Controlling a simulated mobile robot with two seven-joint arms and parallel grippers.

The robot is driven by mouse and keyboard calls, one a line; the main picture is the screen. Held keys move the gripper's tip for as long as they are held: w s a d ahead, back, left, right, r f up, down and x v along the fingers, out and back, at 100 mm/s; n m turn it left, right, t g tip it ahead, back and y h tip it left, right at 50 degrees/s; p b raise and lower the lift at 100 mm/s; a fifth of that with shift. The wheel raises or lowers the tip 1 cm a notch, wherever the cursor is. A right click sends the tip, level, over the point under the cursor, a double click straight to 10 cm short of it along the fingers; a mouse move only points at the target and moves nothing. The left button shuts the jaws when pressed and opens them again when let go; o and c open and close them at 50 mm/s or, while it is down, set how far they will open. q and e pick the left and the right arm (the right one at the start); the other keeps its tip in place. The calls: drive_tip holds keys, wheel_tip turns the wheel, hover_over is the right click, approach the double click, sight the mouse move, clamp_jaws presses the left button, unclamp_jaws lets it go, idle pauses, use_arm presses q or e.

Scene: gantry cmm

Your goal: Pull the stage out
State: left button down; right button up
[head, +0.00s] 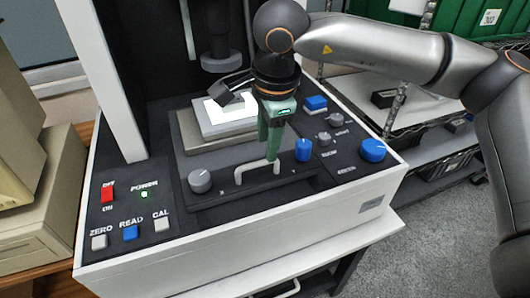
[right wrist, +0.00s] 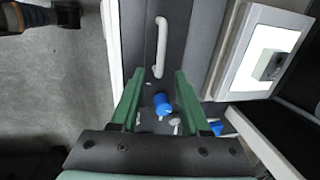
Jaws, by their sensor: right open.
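The stage (head: 185,135) is a grey stacked plate with a lit white panel (head: 233,108) on top, in the middle of the machine. A dark front plate (head: 225,188) with a pale bar handle (head: 240,176) lies in front of it. My right gripper (head: 268,143) has green fingers and is open above and just behind the handle. In the right wrist view the handle (right wrist: 160,47) shows beyond the open, empty fingertips (right wrist: 160,74), roughly in line with the gap between them. Whether a fingertip touches the handle I cannot tell. My left gripper is not in view.
A grey knob (head: 200,181) and a blue knob (head: 303,150) flank the handle. A larger blue knob (head: 373,150) sits to the right. Red, blue and grey buttons (head: 130,232) are at front left. The machine's white front edge (head: 250,250) is clear.

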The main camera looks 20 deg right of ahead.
sight(264, 161)
drive_tip(key=shift+w+f, duration=0.25)
drive_tip(key=shift+f, duration=0.85)
drive_tip(key=shift+w+f, duration=0.2)
drive_tip(key=shift+f, duration=0.9)
clamp_jaws()
